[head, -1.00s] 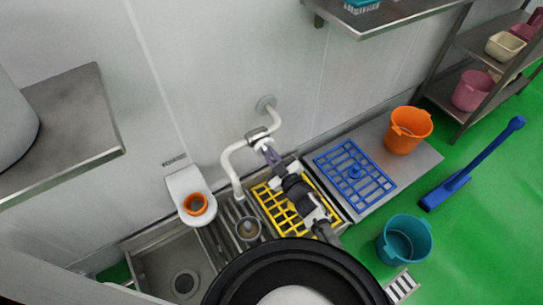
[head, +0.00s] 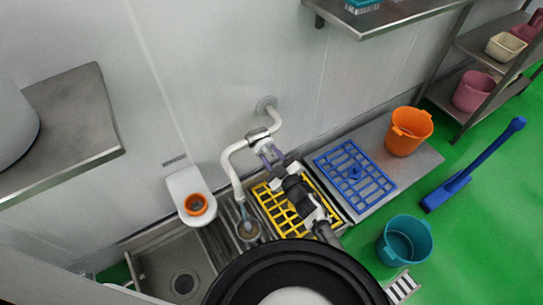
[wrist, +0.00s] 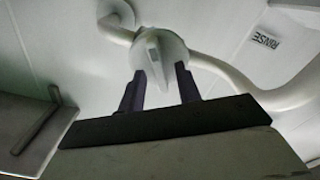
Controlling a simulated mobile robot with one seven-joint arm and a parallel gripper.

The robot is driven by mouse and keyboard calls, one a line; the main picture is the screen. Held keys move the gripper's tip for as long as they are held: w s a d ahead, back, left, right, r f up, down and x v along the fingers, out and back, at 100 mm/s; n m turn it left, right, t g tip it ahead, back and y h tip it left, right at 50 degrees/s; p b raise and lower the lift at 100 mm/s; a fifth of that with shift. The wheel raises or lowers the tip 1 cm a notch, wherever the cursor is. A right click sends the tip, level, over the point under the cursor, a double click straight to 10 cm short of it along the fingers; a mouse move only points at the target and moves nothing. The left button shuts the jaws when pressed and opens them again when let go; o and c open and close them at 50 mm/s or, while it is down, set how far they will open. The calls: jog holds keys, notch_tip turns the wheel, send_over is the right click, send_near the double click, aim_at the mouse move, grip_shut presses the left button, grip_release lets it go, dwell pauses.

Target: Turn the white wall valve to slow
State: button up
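The white wall valve (wrist: 175,45) sits on the white pipe, and its flat fin-like handle (wrist: 153,58) points down toward my gripper in the wrist view. My gripper (wrist: 160,80) has its two dark purple fingers apart, one on each side of the handle, with gaps visible. In the head view the valve (head: 263,146) is partly hidden by my gripper (head: 270,155). The white spout pipe (head: 228,164) bends down over a grey cup (head: 247,231), with a bluish stream between spout and cup.
A yellow rack (head: 275,213) lies below my arm, with a blue rack (head: 354,176) on the steel counter beside it. An orange bucket (head: 408,133) stands on that counter. The sink (head: 160,272) is at lower left. A RINSE label (wrist: 264,41) is on the wall.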

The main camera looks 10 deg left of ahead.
jog(key=b+v, duration=0.2)
jog(key=v, duration=1.1)
jog(key=shift+s+d, duration=0.25)
jog(key=shift+d, duration=0.05)
jog(key=shift+a, duration=0.1)
